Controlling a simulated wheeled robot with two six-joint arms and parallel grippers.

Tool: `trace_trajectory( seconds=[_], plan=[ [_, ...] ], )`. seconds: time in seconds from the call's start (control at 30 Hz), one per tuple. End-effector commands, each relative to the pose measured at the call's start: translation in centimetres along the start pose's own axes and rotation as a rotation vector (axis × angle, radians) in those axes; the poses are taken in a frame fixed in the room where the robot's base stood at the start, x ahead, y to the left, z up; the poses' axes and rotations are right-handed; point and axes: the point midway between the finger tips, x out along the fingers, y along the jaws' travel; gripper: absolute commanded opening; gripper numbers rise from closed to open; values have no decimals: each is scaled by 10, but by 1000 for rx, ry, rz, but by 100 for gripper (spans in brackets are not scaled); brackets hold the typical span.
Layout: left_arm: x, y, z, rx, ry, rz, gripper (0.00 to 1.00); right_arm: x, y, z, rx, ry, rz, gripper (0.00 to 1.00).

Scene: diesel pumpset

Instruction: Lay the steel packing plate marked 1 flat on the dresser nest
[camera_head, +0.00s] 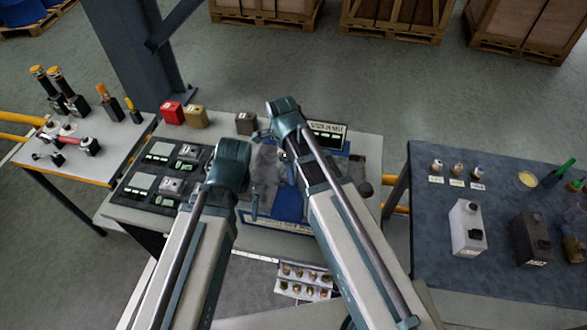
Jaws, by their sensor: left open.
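A dark tray (128,194) on the left of the middle table holds several flat pieces, among them a pale grey plate (143,182) and another light plate (165,149). Their marks are too small to read, so I cannot tell which is plate 1. A dark sign (327,130) stands at the back right of this table, its lettering unclear. The dresser nest cannot be made out surely; my arms cover much of that area. My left gripper (250,205) is open, right of the tray. My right gripper (264,136) is near the table's back middle, its jaws unclear.
A red box (172,112), a tan box (195,116) and a dark block (246,123) stand along the back edge. A blue part (288,203) lies between my arms. A side table with tools (70,150) is at left; a blue-grey bench (500,270) is at right.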

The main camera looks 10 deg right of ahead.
Motion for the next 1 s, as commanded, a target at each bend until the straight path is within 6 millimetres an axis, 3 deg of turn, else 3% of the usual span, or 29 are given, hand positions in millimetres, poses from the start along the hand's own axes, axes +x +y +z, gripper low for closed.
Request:
trace_trajectory(
  seconds=[0.27, 0.3, 0.5, 1.0],
  plan=[
    [9, 1, 0, 0, 0, 0, 97, 9, 0, 1, 0, 0, 0, 0],
    [9, 1, 0, 0, 0, 0, 97, 9, 0, 1, 0, 0, 0, 64],
    [8, 1, 0, 0, 0, 0, 97, 8, 0, 1, 0, 0, 0, 97],
    [-1, 0, 0, 0, 0, 0, 97, -1, 0, 1, 0, 0, 0, 97]
  ],
)
